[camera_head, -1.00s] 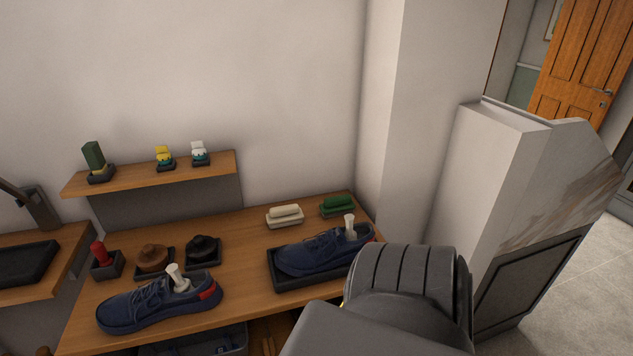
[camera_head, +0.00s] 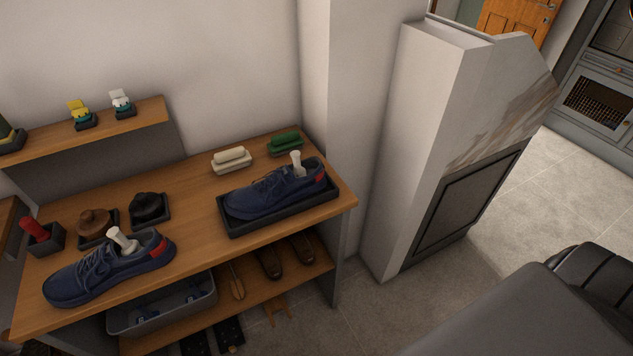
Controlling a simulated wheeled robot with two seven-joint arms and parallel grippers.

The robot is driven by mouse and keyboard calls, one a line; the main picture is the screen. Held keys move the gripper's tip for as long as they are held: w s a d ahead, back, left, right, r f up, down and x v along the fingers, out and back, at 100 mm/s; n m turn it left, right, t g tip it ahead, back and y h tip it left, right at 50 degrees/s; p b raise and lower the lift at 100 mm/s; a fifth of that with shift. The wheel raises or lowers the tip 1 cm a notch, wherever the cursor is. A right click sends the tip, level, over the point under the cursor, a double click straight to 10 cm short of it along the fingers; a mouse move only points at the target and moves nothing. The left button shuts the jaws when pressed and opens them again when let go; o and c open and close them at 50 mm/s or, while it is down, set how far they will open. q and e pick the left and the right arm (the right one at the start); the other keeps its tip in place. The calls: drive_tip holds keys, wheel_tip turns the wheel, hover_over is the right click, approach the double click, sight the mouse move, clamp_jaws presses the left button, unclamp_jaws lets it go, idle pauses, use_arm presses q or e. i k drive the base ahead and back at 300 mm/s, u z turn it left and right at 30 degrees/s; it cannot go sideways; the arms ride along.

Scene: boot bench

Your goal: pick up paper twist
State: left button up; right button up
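A white twist-shaped piece (camera_head: 122,239), which looks like a paper twist, sticks up from the opening of the left navy shoe (camera_head: 80,276), which stands directly on the bench top. A similar white piece (camera_head: 297,164) stands in the right navy shoe (camera_head: 262,195), which sits in a black tray (camera_head: 236,228). The lower part of each white piece is hidden inside its shoe. Neither gripper shows; only a dark part of my own arm fills the lower right corner.
The wooden bench (camera_head: 190,195) also holds cream (camera_head: 231,159) and green (camera_head: 285,144) brushes, a brown pot (camera_head: 95,223), a black pot (camera_head: 150,207) and a red-handled item (camera_head: 32,229). A grey bin (camera_head: 165,307) sits below. A white pillar (camera_head: 425,120) stands right of the bench.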

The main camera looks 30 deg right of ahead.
sight(299, 171)
drive_tip(key=k, duration=0.5)
drive_tip(key=z, duration=1.95)
drive_tip(key=i, duration=2.55)
drive_tip(key=u, duration=2.6)
